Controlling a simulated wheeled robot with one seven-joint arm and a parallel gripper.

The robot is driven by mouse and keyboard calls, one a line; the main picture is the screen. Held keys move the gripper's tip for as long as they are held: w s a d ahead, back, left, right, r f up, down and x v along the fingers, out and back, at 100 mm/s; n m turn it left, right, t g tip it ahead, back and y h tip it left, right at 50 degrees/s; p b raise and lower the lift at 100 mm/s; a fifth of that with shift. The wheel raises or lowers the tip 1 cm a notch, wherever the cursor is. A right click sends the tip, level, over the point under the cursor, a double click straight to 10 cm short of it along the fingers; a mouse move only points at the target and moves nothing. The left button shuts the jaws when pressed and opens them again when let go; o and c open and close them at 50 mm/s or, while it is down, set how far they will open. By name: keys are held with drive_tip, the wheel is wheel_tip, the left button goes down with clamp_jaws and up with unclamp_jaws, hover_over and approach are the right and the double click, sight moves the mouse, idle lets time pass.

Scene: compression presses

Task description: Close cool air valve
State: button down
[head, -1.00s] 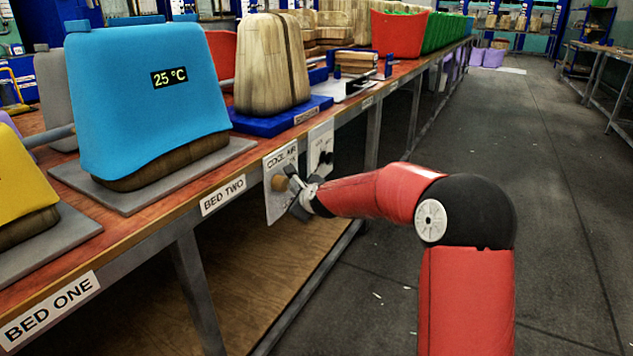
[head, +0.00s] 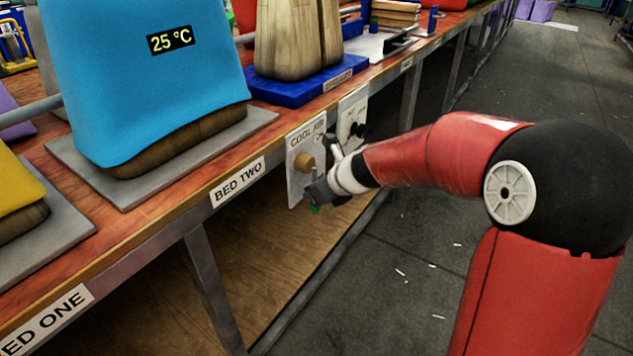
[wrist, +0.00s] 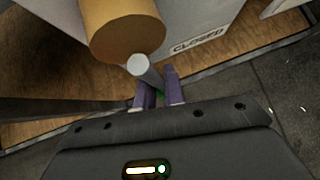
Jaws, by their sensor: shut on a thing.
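The cool air valve is on a pale panel (head: 293,180) marked COOL AIR, hung at the table's front edge right of the BED TWO label. Its brass-coloured round knob (head: 304,161) faces me, and it fills the upper left of the wrist view (wrist: 120,22). A thin grey handle (wrist: 144,68) runs from the knob down between the fingers. My gripper (head: 318,192) is just below and right of the knob. Its purple fingers (wrist: 158,95) are shut on the handle. A bit of green shows at the fingers. A CLOSED label (wrist: 197,41) is right of the knob.
A second panel (head: 352,118) with a dark knob hangs just right of the valve. A blue cover (head: 150,80) reading 25 °C stands on the table above. A table leg (head: 213,290) is to the left below.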

drive_tip(key=shift+s+f, duration=0.1)
drive_tip(key=shift+f, duration=0.05)
idle(0.3)
drive_tip(key=c, duration=1.5)
unclamp_jaws()
drive_tip(key=v, duration=0.7)
drive_tip(key=shift+r+p, duration=0.4)
drive_tip(key=shift+s+d, duration=0.15)
drive_tip(key=shift+s, duration=0.05)
